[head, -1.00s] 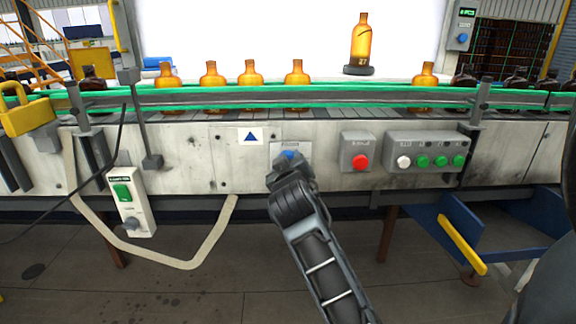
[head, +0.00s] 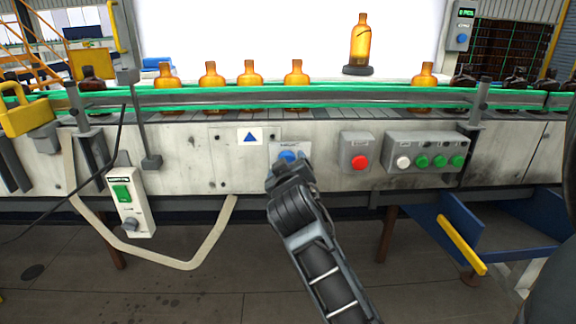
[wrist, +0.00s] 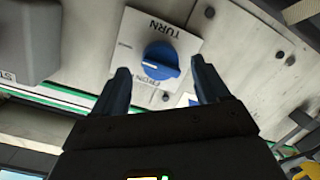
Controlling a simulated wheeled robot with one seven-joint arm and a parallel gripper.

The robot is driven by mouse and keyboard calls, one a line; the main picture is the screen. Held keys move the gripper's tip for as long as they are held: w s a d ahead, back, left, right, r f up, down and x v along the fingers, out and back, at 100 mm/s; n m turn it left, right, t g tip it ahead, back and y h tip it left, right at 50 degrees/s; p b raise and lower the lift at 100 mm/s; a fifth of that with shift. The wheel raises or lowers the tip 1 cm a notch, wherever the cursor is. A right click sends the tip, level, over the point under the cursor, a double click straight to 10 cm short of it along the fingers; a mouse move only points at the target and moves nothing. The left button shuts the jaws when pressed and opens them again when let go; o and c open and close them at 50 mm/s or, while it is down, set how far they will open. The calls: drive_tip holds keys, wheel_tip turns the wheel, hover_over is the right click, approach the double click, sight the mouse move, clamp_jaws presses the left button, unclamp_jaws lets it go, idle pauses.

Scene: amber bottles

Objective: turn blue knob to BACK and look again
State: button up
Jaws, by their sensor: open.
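The blue knob (wrist: 160,60) sits on a pale plate (wrist: 135,30) on the conveyor's front panel. In the wrist view the plate reads "TURN" and part of "FRONT"; the remaining label is too small to read surely. In the head view the knob (head: 288,156) shows just above my gripper (head: 283,172). In the wrist view my gripper (wrist: 160,82) is open, with one finger on each side of the knob and gaps between; I cannot tell how far it stands off. An amber bottle (head: 360,42) stands on a dark round stand (head: 357,70) before the bright white panel.
A red button box (head: 358,152) and a box with white and green buttons (head: 428,152) are to the right of the knob. Several amber bottles (head: 211,76) stand on the conveyor behind green rails (head: 300,98).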

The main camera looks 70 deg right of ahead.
drive_tip(key=v, duration=0.5)
drive_tip(key=shift+s+a, duration=0.15)
drive_tip(key=shift+a, duration=0.2)
drive_tip(key=s+a+f+n+t+y+p, duration=0.2)
drive_tip(key=a+f+n+t+y, duration=0.15)
drive_tip(key=a, duration=0.65)
drive_tip(key=s+a+f+n+t+y+p, duration=0.1)
drive_tip(key=a+f+n+t+y, duration=0.3)
drive_tip(key=a, duration=0.5)
drive_tip(key=s+a+r+y+p, duration=0.2)
drive_tip(key=s+a+r+y, duration=0.1)
drive_tip(key=s+a, duration=0.3)
drive_tip(key=s+a+r+y+p, duration=0.1)
drive_tip(key=s+a+r+y, duration=0.1)
drive_tip(key=s+a+y, duration=0.2)
drive_tip(key=s+a+t, duration=0.1)
drive_tip(key=s+a, duration=0.2)
drive_tip(key=s, duration=0.3)
drive_tip(key=shift+a+r+m+p, duration=0.3)
drive_tip(key=shift+r+m+p, duration=0.05)
drive_tip(key=shift+r+p, duration=0.05)
drive_tip(key=shift+s+y, duration=0.1)
drive_tip(key=shift+y, duration=0.15)
